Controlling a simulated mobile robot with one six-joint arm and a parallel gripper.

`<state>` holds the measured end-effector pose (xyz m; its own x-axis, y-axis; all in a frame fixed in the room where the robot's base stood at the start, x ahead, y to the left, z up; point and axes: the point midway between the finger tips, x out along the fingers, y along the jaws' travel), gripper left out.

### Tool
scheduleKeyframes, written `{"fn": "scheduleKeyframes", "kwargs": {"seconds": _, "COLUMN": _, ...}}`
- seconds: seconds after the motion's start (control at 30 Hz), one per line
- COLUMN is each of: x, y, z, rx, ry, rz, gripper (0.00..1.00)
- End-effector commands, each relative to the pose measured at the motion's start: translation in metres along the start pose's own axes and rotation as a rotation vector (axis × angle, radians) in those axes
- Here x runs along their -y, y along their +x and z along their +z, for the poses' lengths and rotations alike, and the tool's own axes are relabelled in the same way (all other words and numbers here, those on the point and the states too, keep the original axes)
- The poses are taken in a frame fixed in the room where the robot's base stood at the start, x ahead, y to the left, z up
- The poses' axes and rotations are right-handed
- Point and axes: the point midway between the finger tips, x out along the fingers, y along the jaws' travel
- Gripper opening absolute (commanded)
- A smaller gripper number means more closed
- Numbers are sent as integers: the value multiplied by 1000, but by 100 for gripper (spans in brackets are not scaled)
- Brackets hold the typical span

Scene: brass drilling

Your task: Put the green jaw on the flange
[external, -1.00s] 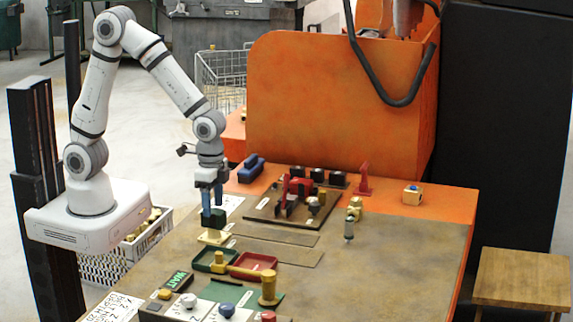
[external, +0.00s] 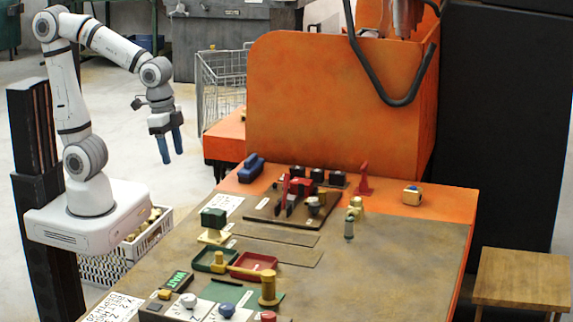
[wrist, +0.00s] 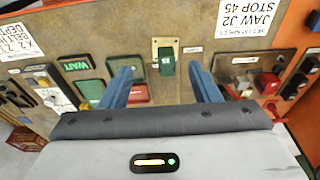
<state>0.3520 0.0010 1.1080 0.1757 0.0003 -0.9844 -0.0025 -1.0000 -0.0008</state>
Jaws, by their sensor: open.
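The green jaw (external: 213,217) is a dark green block sitting upright on top of the cream flange (external: 214,238) at the left side of the bench. In the wrist view, the green jaw (wrist: 167,63) shows between my fingers, with the cream flange plate (wrist: 156,45) around its far end. My gripper (external: 171,160) is open and empty, with its two blue fingers apart. It is up and to the left of the jaw, clear of it. The wrist view also shows the open gripper (wrist: 160,75). The contact between jaw and flange is too small to check closely.
A green tray (external: 199,268) and a red tray (external: 238,275) lie in front of the flange. A dark board (external: 262,222) with red and black parts stands behind it. A blue object (external: 251,168) lies at the back left. The bench's right side is mostly clear.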

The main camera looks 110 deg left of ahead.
Motion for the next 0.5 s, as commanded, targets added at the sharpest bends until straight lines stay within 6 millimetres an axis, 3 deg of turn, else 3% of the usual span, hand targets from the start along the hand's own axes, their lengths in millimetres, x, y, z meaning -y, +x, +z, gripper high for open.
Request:
{"fn": "scheduleKeyframes", "kwargs": {"seconds": 0.1, "x": -2, "y": -6, "z": 30, "rx": -51, "ry": 1, "rz": 1, "gripper": 56}}
{"fn": "scheduleKeyframes", "kwargs": {"seconds": 0.2, "x": -3, "y": -6, "z": 44, "rx": -77, "ry": 1, "rz": 2, "gripper": 56}}
{"fn": "scheduleKeyframes", "kwargs": {"seconds": 0.5, "x": -3, "y": -6, "z": 53, "rx": -90, "ry": 0, "rz": 3, "gripper": 56}}
